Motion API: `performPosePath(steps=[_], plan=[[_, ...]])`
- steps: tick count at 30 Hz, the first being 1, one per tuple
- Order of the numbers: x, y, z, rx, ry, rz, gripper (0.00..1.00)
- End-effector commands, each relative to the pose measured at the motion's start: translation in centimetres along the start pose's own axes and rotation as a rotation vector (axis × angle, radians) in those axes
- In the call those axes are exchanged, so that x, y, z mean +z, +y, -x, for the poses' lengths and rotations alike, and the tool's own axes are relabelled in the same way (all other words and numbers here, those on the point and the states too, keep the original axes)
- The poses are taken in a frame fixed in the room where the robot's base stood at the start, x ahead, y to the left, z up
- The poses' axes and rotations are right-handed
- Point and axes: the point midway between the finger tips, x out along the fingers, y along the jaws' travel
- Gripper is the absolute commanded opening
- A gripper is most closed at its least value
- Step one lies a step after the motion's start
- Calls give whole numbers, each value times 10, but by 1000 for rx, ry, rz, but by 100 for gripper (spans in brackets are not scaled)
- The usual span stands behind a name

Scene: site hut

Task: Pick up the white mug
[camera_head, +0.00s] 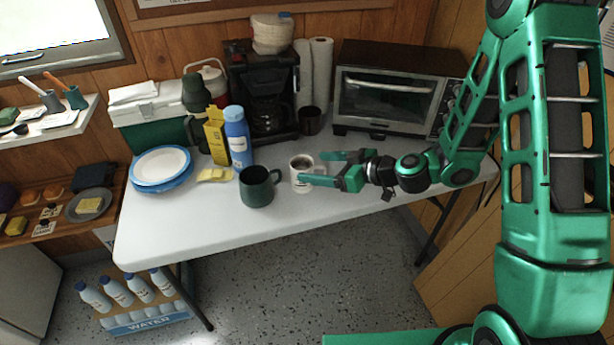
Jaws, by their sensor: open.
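The white mug (299,183) stands upright on the white table (185,230), with dark contents or a dark inside showing at its rim. My gripper (318,168) is open and reaches in from the right at about table height. Its two green fingers point left, at the mug's right side. The near finger overlaps the mug's lower right in the picture, and the far finger lies behind and to the right of its rim. I cannot tell whether either finger touches the mug. The mug's right side is partly hidden by the near finger.
A dark green mug (256,190) stands just left of the white mug. A blue bottle (238,138), a yellow box (216,137) and a coffee maker (262,95) stand behind. A toaster oven (395,92) is at the back right. The table's front strip is clear.

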Motion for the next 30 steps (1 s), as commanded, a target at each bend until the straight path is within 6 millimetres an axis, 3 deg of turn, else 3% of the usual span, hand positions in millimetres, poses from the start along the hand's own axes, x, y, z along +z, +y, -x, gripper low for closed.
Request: performPosePath(steps=[7, 16, 25, 26, 30], plan=[[1, 0, -17, -1, 0, 0, 75], [4, 2, -55, -1, 0, 0, 75], [4, 2, -60, 0, -1, -1, 75], [4, 2, -60, 0, -1, -1, 73], [4, 2, -59, 0, -1, -1, 39]])
